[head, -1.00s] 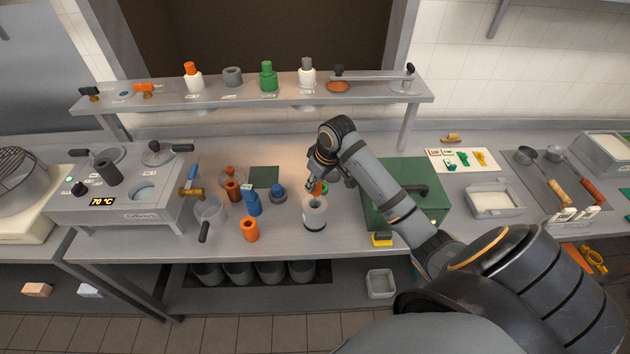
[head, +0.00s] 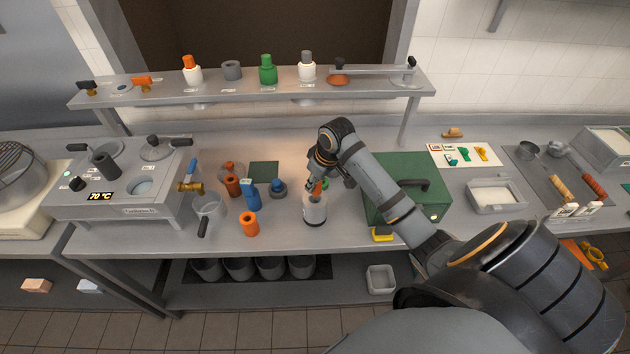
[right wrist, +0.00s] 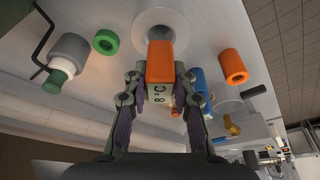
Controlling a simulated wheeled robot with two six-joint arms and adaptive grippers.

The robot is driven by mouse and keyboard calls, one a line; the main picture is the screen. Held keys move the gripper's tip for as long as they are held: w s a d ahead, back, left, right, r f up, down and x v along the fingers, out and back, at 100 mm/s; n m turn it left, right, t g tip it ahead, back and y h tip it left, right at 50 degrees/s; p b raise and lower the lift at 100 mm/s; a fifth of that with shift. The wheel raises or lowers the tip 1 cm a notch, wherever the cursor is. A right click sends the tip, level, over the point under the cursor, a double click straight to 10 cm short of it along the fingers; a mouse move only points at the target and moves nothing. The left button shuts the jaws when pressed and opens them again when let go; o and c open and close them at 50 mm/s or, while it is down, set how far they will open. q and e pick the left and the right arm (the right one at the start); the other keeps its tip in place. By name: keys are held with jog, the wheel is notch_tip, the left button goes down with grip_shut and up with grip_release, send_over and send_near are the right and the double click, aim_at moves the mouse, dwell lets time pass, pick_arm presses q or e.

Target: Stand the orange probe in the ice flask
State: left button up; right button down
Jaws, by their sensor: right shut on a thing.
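The orange probe (right wrist: 160,62), with a display reading 8°C, is held between the two fingers of my right gripper (right wrist: 160,88). In the head view the right gripper (head: 320,184) is directly above the ice flask (head: 314,213), a light grey upright cylinder with a dark band near its base. The flask's round top (right wrist: 165,14) shows behind the probe in the right wrist view, with a dark opening at the probe's far end. The probe's lower end is hidden, so I cannot tell how deep it sits. My left gripper is not in view.
A green case (head: 405,180) stands close to the right of the flask. An orange cylinder (head: 249,224), a blue bottle (head: 251,198) and a blue-grey stopper (head: 279,188) stand to the left. The front counter between flask and orange cylinder is clear.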

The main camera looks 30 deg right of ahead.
jog(key=shift+f+b, duration=0.45)
jog(key=shift+f, duration=0.8)
grip_release()
dwell(0.4)
jog(key=p+v, duration=0.2)
jog(key=p, duration=0.1)
jog(key=shift+r, duration=0.35)
jog(key=shift+s+d+r, duration=0.1)
jog(key=v, duration=0.6)
dwell(0.8)
jog(key=shift+s, duration=0.1)
